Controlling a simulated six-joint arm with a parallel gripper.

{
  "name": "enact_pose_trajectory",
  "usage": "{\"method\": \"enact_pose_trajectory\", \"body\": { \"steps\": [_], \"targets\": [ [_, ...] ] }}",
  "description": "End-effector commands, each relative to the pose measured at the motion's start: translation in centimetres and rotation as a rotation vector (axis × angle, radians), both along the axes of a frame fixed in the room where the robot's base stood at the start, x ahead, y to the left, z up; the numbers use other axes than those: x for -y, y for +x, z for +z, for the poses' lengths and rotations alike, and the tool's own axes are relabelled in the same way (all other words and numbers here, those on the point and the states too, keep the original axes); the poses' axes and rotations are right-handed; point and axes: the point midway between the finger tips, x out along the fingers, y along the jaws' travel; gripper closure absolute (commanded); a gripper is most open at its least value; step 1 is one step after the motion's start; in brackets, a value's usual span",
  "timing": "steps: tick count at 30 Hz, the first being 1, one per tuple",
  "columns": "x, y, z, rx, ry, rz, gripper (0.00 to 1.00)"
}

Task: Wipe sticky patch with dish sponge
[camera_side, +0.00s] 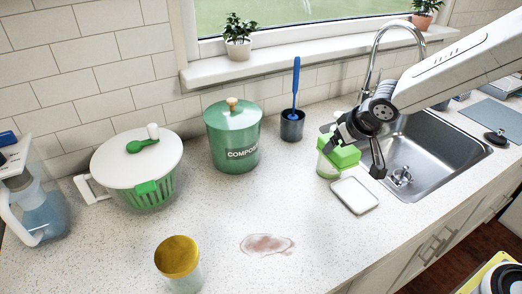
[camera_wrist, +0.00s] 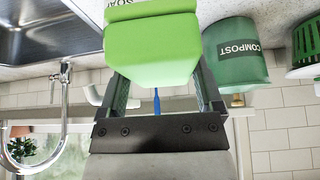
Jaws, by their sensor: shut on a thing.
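My gripper (camera_side: 352,147) is at the left edge of the sink, shut on a bright green dish sponge (camera_side: 346,156). In the wrist view, the sponge (camera_wrist: 150,52) sits between the two jaws (camera_wrist: 153,82), covering much of the space there. The sponge is held above the counter, beside the soap bottle (camera_side: 325,168); I cannot tell whether they touch. The sticky patch (camera_side: 266,244) is a reddish-brown smear on the speckled counter, left of and nearer the camera than the gripper. It does not show in the wrist view.
A white rectangular dish (camera_side: 354,195) lies empty below the gripper. A green compost bin (camera_side: 233,140), a dark cup with a blue brush (camera_side: 292,125) and a salad spinner (camera_side: 138,170) stand behind. The sink (camera_side: 430,150) is right.

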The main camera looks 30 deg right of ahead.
Motion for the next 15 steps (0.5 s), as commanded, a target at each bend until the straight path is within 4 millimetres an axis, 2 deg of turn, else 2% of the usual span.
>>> {"method": "enact_pose_trajectory", "body": {
  "steps": [8,15],
  "targets": [
    [-0.3,3.2,3.7,0.004,0.001,-0.022,0.63],
    [-0.4,5.8,8.0,0.005,0.002,-0.055,0.63]
  ]
}}
